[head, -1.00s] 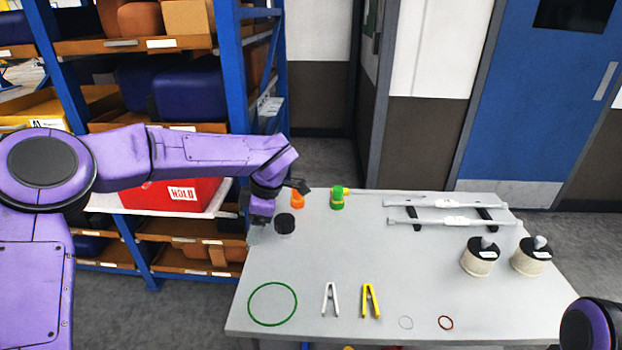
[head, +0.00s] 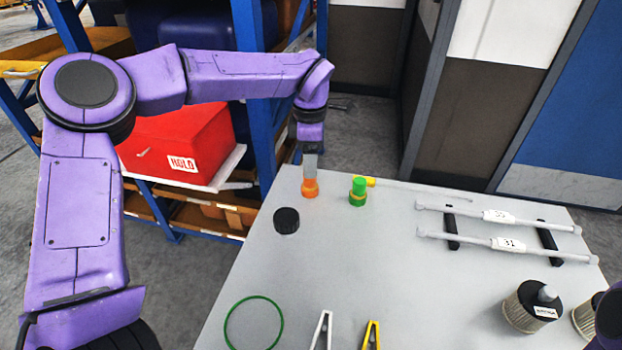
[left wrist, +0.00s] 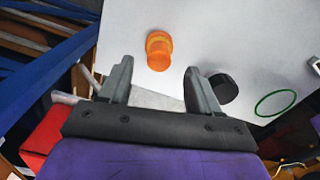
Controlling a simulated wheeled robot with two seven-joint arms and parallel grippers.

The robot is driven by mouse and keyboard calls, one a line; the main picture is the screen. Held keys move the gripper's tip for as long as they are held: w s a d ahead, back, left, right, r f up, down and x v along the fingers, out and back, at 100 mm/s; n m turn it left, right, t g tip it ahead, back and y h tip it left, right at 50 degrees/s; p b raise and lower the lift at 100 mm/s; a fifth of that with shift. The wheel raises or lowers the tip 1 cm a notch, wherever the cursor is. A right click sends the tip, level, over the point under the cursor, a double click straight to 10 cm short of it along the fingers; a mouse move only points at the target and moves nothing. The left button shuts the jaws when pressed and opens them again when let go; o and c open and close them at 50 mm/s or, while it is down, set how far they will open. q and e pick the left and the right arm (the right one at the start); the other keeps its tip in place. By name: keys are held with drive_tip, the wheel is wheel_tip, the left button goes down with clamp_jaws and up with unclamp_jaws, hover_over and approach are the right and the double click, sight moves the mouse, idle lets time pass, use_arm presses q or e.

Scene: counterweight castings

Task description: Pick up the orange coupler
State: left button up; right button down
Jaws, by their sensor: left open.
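The orange coupler (head: 310,188) stands near the far left edge of the grey table (head: 400,260). It also shows in the left wrist view (left wrist: 158,50), ahead of the gap between my fingers. My left gripper (head: 310,168) points down just above or behind the coupler, its fingertips overlapping the coupler's top in the head view. In the left wrist view the left gripper (left wrist: 159,69) is open and empty, with a finger to either side of the coupler's line. Whether a finger touches it, I cannot tell. My right gripper is out of view.
A green coupler (head: 358,192) with a yellow part stands just right of the orange one. A black cap (head: 286,220) lies nearer. White bars (head: 500,243) on black supports lie to the right. A blue shelf post (head: 256,100) rises behind my left arm.

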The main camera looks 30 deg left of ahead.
use_arm(q)
wheel_tip(320, 180, down, 5)
drive_tip(key=shift+r+p, duration=0.1)
drive_tip(key=shift+p, duration=0.2)
drive_tip(key=c, duration=1.2)
drive_tip(key=shift+o, duration=0.2)
drive_tip(key=shift+r, duration=0.1)
drive_tip(key=shift+r+p, duration=0.3)
drive_tip(key=shift+p, duration=0.1)
wheel_tip(320, 180, up, 3)
drive_tip(key=p, duration=0.2)
drive_tip(key=shift+w+f+p, duration=0.1)
drive_tip(key=shift+p, duration=0.3)
drive_tip(key=s+d+r+p, duration=0.6)
drive_tip(key=s+d+r, duration=0.3)
drive_tip(key=d, duration=0.1)
drive_tip(key=shift+s+r, duration=0.2)
drive_tip(key=shift+s, duration=0.1)
drive_tip(key=shift+d, duration=0.1)
